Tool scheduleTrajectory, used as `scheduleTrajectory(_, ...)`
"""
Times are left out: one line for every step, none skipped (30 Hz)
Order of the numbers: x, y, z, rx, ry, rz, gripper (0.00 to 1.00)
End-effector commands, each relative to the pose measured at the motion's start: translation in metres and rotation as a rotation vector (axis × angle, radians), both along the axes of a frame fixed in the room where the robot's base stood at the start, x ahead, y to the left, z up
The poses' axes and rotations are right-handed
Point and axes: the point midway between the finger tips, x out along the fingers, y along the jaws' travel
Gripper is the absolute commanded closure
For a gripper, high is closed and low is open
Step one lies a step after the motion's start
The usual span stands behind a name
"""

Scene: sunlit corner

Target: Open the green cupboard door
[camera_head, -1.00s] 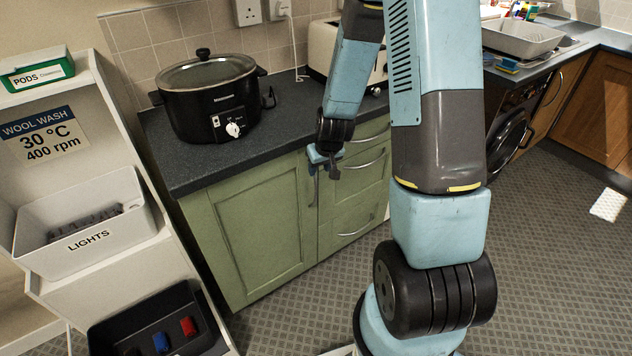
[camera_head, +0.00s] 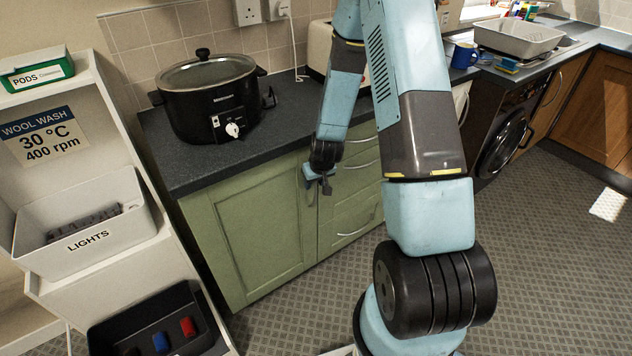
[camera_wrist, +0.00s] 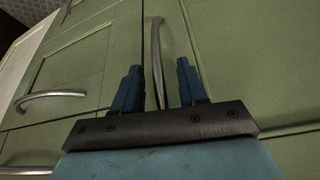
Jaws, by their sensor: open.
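The green cupboard door (camera_head: 250,238) is at the left of the cabinet under the worktop and looks closed. Its upright metal handle (camera_wrist: 157,45) is near the edge by the drawers; my gripper largely hides it in the head view. My gripper (camera_head: 321,183) is at the top right of the door, in front of the handle. In the wrist view, my gripper (camera_wrist: 158,68) is open, with one blue finger on each side of the handle. The handle runs between the fingers; I cannot tell whether either finger touches it.
Green drawers (camera_head: 350,205) with bar handles are right of the door. A slow cooker (camera_head: 208,100) stands on the dark worktop (camera_head: 285,125) above. A white shelf unit with a LIGHTS bin (camera_head: 85,225) is close on the left. The floor (camera_head: 285,325) before the door is clear.

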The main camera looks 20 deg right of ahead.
Motion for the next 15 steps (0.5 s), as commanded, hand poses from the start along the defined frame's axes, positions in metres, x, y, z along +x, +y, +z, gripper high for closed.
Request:
scheduleTrajectory(0.0003, 0.0001, -0.0007, 0.000, 0.000, 0.000, 0.58)
scheduleTrajectory(0.0004, 0.0001, -0.0010, 0.000, 0.000, 0.000, 0.58)
scheduleTrajectory(0.0004, 0.0002, -0.0011, 0.000, 0.000, 0.000, 0.58)
scheduleTrajectory(0.0005, 0.0002, -0.0011, 0.000, 0.000, 0.000, 0.58)
scheduleTrajectory(0.0005, 0.0002, -0.0011, 0.000, 0.000, 0.000, 0.58)
scheduleTrajectory(0.0005, 0.0003, -0.0010, 0.000, 0.000, 0.001, 0.58)
scheduleTrajectory(0.0005, 0.0003, -0.0010, 0.000, 0.000, 0.001, 0.58)
scheduleTrajectory(0.0004, 0.0002, -0.0010, 0.000, 0.000, 0.001, 0.58)
scheduleTrajectory(0.0004, 0.0002, -0.0010, 0.000, 0.000, 0.001, 0.60)
scheduleTrajectory(0.0004, 0.0002, -0.0010, 0.000, 0.000, 0.001, 0.63)
scheduleTrajectory(0.0004, 0.0002, -0.0010, 0.000, 0.000, 0.001, 0.66)
scheduleTrajectory(0.0004, 0.0002, -0.0010, 0.000, 0.000, 0.001, 0.70)
scheduleTrajectory(0.0004, 0.0002, -0.0010, 0.000, 0.000, 0.001, 0.73)
scheduleTrajectory(0.0004, 0.0002, -0.0009, 0.000, 0.000, 0.001, 0.75)
scheduleTrajectory(0.0003, 0.0003, -0.0009, 0.000, 0.000, 0.001, 0.79)
